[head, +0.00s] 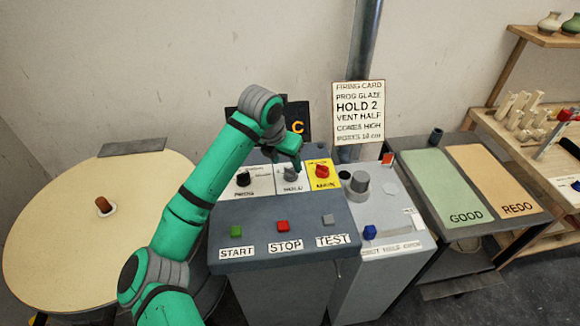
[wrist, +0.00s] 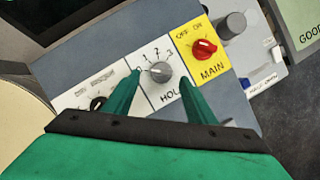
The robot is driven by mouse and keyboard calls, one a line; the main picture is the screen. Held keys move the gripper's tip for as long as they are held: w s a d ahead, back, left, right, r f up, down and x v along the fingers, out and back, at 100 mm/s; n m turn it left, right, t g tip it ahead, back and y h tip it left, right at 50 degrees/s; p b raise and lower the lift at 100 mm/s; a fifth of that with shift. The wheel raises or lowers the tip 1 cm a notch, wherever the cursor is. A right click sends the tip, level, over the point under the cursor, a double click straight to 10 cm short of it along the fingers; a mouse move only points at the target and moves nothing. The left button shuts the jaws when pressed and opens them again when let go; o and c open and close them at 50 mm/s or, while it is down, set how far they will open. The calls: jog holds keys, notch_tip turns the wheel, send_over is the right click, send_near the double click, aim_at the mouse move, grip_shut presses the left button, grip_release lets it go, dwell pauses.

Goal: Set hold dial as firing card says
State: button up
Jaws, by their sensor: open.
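The firing card (head: 359,112) on the wall behind the panel reads "HOLD 2", among other lines. The grey HOLD dial (wrist: 160,72) sits on a white plate with marks 0, 1, 2 and 3. Its pointer is too small to read surely, though it seems to lie toward the 0 side. My gripper (wrist: 160,77) is open, with one green finger on each side of the dial. Whether the fingers touch it I cannot tell. In the head view my gripper (head: 291,162) points down over the HOLD plate and partly hides the dial.
The black PROG dial (head: 243,178) is left of HOLD; the red MAIN switch (head: 322,171) on yellow is right. START (head: 236,231), STOP (head: 282,226) and TEST (head: 328,219) buttons line the front. A round table (head: 60,240) stands left, GOOD and REDO mats (head: 430,185) right.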

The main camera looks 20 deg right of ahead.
aim_at(291, 169)
jog(key=shift+x, duration=2.2)
jog(key=shift+d+r, duration=0.1)
jog(key=shift+d, duration=0.1)
jog(key=c, duration=1)
jog(key=shift+c, duration=0.2)
